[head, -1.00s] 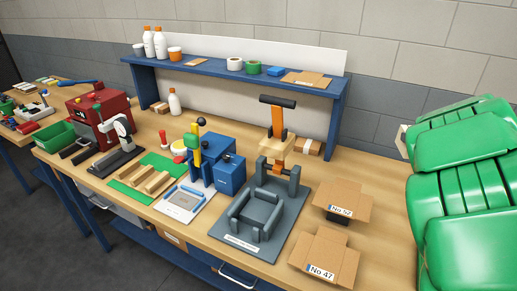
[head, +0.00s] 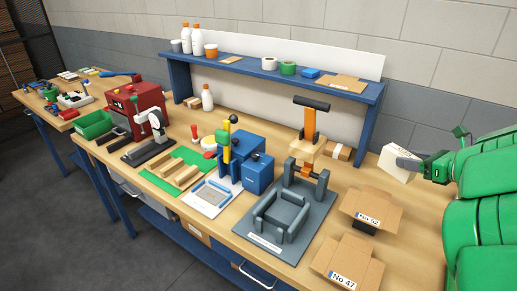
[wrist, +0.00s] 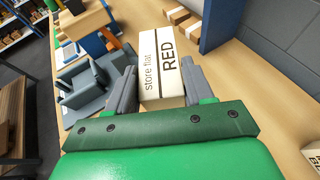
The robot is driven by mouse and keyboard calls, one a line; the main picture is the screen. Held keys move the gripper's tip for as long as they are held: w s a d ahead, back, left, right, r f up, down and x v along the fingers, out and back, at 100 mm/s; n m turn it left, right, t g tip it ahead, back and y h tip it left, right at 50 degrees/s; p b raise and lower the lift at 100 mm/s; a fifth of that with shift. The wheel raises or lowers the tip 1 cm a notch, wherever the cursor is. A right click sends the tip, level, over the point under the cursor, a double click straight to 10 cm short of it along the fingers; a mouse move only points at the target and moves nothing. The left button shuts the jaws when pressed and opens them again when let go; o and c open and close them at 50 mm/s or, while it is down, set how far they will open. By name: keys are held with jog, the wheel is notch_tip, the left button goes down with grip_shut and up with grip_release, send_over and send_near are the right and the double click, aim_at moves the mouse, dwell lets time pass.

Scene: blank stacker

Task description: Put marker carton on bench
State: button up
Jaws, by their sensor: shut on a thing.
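The marker carton is a white box (head: 396,163) at the right of the head view. It also shows in the wrist view (wrist: 160,48), where its face reads "store flat RED". My gripper (head: 424,168) is shut on it, with a grey finger on either side in the wrist view (wrist: 160,76). The carton is held over the right part of the wooden bench top (head: 421,222). Whether its underside touches the bench is hidden.
Brown cartons No 52 (head: 371,211) and No 47 (head: 346,262) lie at the bench's front right. A grey press fixture (head: 283,219) stands left of them. A blue shelf (head: 345,92) runs along the back. Bare wood shows right of the brown cartons.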

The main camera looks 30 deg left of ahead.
aim_at(410, 177)
jog(key=shift+s+a+g, duration=0.1)
jog(key=shift+s+g, duration=0.2)
jog(key=shift+s, duration=0.15)
jog(key=shift+n, duration=0.4)
jog(key=shift+s+a+f, duration=0.1)
jog(key=shift+s+f, duration=0.05)
jog(key=shift+f, duration=1.05)
jog(key=shift+s+a+f, duration=0.1)
jog(key=shift+s+f, duration=0.05)
jog(key=shift+f, duration=1.05)
jog(key=w+a+f, duration=0.3)
jog(key=w+f, duration=0.6)
jog(key=w, duration=0.4)
jog(key=shift+w+f, duration=0.15)
jog(key=shift+f, duration=0.1)
jog(key=shift+w+f, duration=0.2)
jog(key=shift+f, duration=1.55)
jog(key=shift+f, duration=0.15)
